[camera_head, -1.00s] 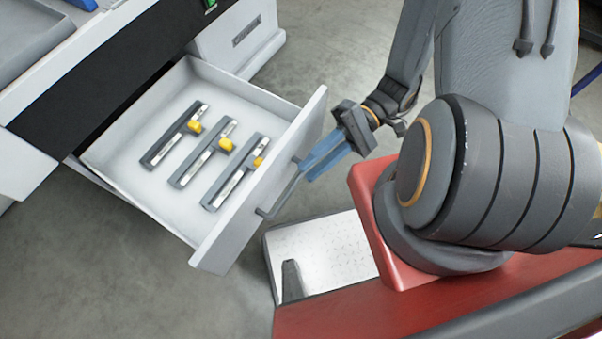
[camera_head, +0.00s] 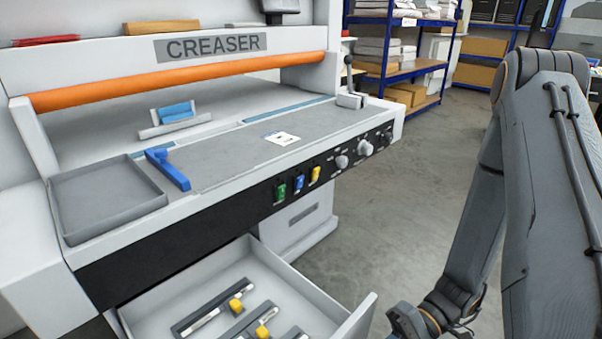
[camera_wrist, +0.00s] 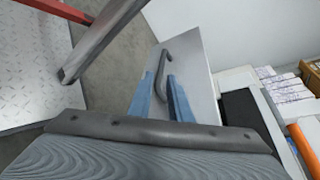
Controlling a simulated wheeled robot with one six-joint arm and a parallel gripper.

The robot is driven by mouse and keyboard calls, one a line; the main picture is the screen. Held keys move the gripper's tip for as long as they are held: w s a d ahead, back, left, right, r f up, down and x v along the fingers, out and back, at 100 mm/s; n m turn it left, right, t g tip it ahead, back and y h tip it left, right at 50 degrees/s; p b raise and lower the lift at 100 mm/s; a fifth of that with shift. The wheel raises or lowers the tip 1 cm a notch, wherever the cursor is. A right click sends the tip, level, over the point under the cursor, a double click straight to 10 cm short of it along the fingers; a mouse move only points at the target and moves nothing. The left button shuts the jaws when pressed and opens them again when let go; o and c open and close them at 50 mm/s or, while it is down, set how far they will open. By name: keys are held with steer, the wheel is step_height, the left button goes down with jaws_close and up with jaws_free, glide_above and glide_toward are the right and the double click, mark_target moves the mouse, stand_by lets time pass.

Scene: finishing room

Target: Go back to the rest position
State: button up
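My gripper (camera_wrist: 160,84) shows in the wrist view with its two blue fingers apart and a gap between them. The drawer's white front (camera_wrist: 203,75) and its grey bar handle (camera_wrist: 167,50) lie beyond the fingers. In the head view the white drawer (camera_head: 352,325) is pulled out below the creaser (camera_head: 210,45), with grey bars carrying yellow knobs (camera_head: 235,304) inside. My gripper's fingers are out of that view, below its bottom edge.
The creaser's bench holds a grey tray (camera_head: 105,205), a blue angled piece (camera_head: 168,170) and a small white card (camera_head: 281,139). Blue shelving (camera_head: 405,65) with boxes stands at the back. Grey floor (camera_head: 400,215) is free to the right of the creaser.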

steer(key=w+d+r+t+h+p, duration=0.2)
steer(key=r+h, duration=0.2)
steer(key=r, duration=0.3)
steer(key=w+d+r+t+h+p, duration=0.2)
steer(key=w+r+h, duration=0.1)
steer(key=r, duration=0.4)
steer(key=w+d+r+n+t+h+p, duration=0.1)
steer(key=w+d+r+t+h+p, duration=0.1)
steer(key=r+h, duration=0.4)
steer(key=shift+w+r+t, duration=0.6)
steer(key=shift+w, duration=0.15)
steer(key=shift+a, duration=0.15)
stand_by(2.4)
